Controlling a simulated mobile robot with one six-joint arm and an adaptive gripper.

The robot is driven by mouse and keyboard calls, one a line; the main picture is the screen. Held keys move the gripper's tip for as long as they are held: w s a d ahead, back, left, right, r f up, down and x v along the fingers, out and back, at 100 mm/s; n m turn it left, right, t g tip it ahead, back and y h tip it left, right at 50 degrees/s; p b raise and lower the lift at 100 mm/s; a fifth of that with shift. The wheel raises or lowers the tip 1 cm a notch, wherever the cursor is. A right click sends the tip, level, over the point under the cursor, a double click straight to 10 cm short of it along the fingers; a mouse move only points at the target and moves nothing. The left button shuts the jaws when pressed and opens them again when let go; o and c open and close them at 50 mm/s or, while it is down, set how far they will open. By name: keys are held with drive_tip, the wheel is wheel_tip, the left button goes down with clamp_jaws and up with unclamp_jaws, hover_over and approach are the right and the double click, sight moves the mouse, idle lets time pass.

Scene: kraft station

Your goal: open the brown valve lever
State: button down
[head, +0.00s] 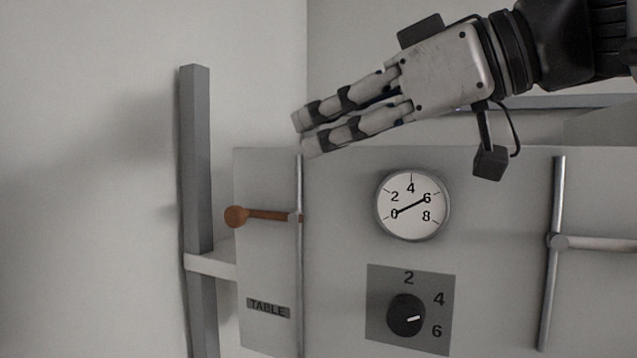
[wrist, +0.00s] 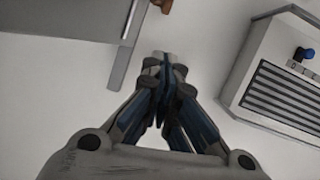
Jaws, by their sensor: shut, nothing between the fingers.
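The brown valve lever (head: 262,215) is on the left part of the grey panel in the head view. It lies nearly level, with its round knob to the left and its other end at a thin vertical pipe (head: 299,260). A small brown piece, likely the lever, shows at the top edge of the wrist view (wrist: 162,5). My gripper (head: 302,134) is above and to the right of the lever in the head view, its fingers pointing left. It is shut and empty, and apart from the lever in the picture. The fingers also meet in the wrist view (wrist: 163,62).
The panel (head: 340,240) carries a round gauge (head: 412,205), a dark knob dial (head: 406,314) and a "TABLE" label (head: 268,308). Another pipe with a grey handle (head: 600,243) is at the right. A grey post (head: 196,160) stands left. A vented box (wrist: 285,80) shows in the wrist view.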

sight(264, 218)
drive_tip(key=shift+d+f+x, duration=0.15)
drive_tip(key=shift+f+x, duration=0.3)
drive_tip(key=shift+x, duration=1.55)
drive_tip(key=shift+d+f+x, duration=0.2)
drive_tip(key=shift+f+x, duration=0.25)
drive_tip(key=shift+x, duration=1.55)
drive_tip(key=shift+d+f+x, duration=0.15)
drive_tip(key=shift+f+x, duration=0.35)
drive_tip(key=shift+x, duration=1.5)
drive_tip(key=shift+p, duration=0.6)
